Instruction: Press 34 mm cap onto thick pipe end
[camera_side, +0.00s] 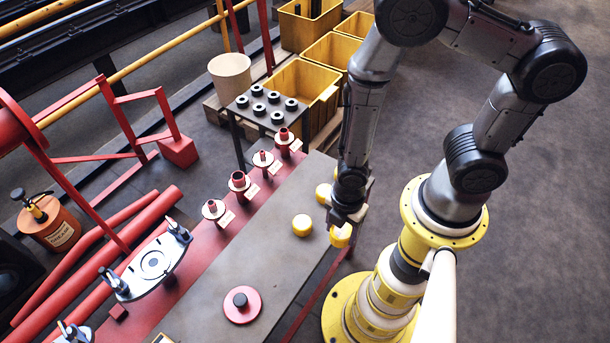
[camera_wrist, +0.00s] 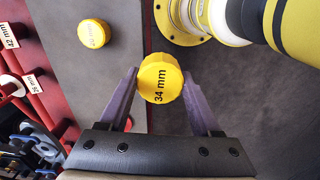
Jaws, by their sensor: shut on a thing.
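My gripper (camera_side: 346,214) is shut on a yellow cap (camera_side: 341,236) near the right edge of the grey bench top. In the wrist view the gripper (camera_wrist: 160,78) pinches this cap (camera_wrist: 160,80) between its two fingers, and its top reads "34 mm". Several pipe ends stand in a row along the red strip, each with a white label: one (camera_side: 213,210), a wider-looking one (camera_side: 239,181), a narrow one (camera_side: 263,160) and one at the far end (camera_side: 285,137). Their labels are too small to read in the side view. The held cap is apart from all of them.
Two other yellow caps, one (camera_side: 302,225) and another (camera_side: 323,193), stand on the grey bench top (camera_side: 250,250). A red disc with a dark knob (camera_side: 242,304) lies nearer. A small rack of black rings (camera_side: 266,103) and yellow crates (camera_side: 300,90) stand beyond.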

